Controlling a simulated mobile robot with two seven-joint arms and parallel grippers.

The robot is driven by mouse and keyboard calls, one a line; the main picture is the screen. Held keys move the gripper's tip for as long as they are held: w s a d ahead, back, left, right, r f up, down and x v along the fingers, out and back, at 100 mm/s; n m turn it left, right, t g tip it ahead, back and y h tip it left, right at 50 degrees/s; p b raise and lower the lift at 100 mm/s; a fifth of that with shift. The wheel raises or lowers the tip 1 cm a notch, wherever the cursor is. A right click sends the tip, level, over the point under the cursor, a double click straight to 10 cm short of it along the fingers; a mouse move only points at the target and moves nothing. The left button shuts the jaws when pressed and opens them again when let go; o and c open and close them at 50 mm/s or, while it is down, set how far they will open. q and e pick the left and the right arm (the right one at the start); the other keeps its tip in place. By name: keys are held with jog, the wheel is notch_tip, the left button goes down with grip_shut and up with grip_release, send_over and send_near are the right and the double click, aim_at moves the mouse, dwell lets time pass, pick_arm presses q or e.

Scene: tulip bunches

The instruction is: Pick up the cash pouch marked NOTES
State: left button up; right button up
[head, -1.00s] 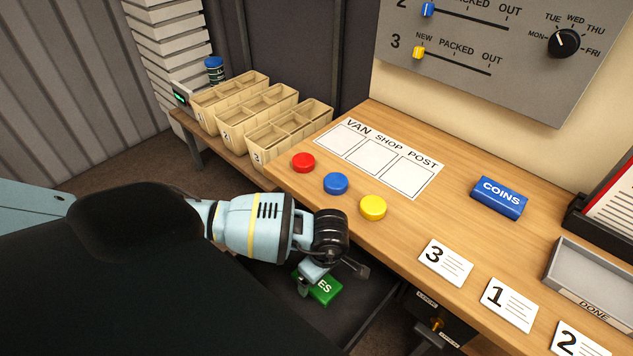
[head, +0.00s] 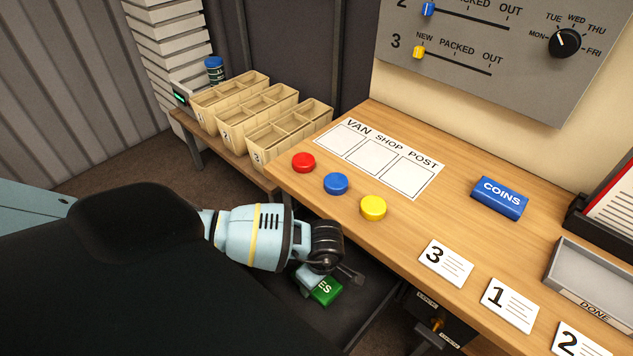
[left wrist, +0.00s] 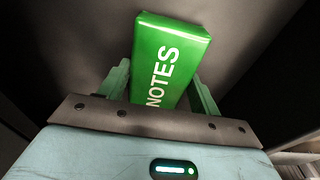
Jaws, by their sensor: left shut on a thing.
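The green pouch marked NOTES (head: 326,291) is in the dark open drawer below the desk's front edge; its first letters are hidden by my gripper in the head view. In the left wrist view the pouch (left wrist: 170,62) sits between the two fingers, its lettering facing the camera. My left gripper (head: 312,285) is shut on it, with the fingers along its two sides. I cannot tell whether the pouch is touching the drawer floor. My right gripper is not in view.
A blue COINS pouch (head: 499,198) lies on the wooden desk (head: 400,240). Red, blue and yellow buttons (head: 373,208) stand near the desk edge above the drawer. Number cards (head: 446,263) and a grey DONE tray (head: 592,285) are at the right. Wooden crates (head: 290,128) stand at the back left.

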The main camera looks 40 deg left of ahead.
pick_arm(q)
notch_tip(320, 180, up, 10)
jog(key=shift+p, duration=0.4)
